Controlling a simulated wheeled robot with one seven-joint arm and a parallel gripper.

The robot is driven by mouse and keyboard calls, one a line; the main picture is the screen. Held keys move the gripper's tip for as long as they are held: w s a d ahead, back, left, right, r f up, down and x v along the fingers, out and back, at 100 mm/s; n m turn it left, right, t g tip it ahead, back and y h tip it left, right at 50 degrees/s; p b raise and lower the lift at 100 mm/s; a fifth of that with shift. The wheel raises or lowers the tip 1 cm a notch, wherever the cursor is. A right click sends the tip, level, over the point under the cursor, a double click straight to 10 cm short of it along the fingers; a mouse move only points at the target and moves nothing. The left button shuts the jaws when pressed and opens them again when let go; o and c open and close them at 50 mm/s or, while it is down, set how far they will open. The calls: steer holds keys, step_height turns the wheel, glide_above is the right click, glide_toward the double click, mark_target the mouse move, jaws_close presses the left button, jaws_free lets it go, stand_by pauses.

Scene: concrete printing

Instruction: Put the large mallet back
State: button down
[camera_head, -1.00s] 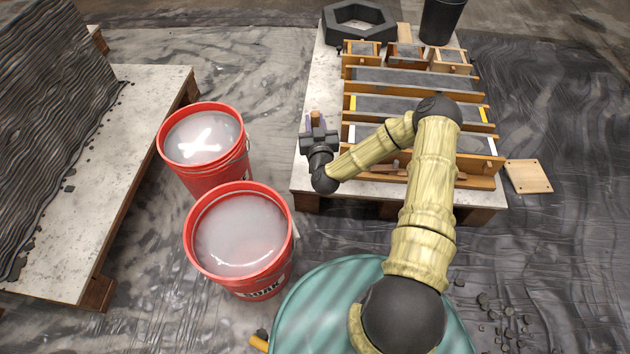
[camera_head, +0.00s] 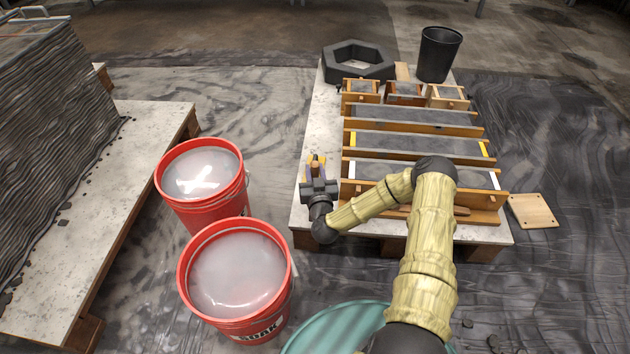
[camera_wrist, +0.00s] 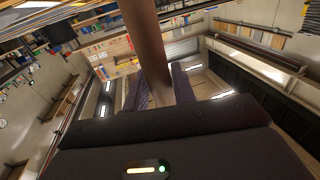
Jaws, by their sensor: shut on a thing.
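My gripper (camera_head: 317,172) is over the left front part of the white-topped table (camera_head: 310,215), left of the long wooden moulds. In the wrist view its two dark fingers (camera_wrist: 160,85) are closed on a round brown wooden handle (camera_wrist: 146,40), which I take to be the large mallet's. The handle runs up and away from the fingers, out of the top of the picture. In the head view only a small orange-brown bit shows at the fingertips. The mallet's head cannot be made out in either view.
Long moulds (camera_head: 415,144) with grey fill and small moulds cover the table. A black hexagonal form (camera_head: 358,60) and black bucket (camera_head: 438,54) stand behind. Two red buckets (camera_head: 238,272) of cloudy liquid stand left of the table. A wooden board (camera_head: 533,210) lies at right.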

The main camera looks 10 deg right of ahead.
step_height(320, 180, down, 4)
steer(key=shift+r+b, duration=0.2)
steer(key=shift+b, duration=0.7)
steer(key=c, duration=1.1)
jaws_free()
steer(key=shift+f, duration=0.15)
steer(key=shift+c, duration=0.2)
steer(key=s+p, duration=0.4)
steer(key=s, duration=0.8)
steer(key=shift+a, duration=0.45)
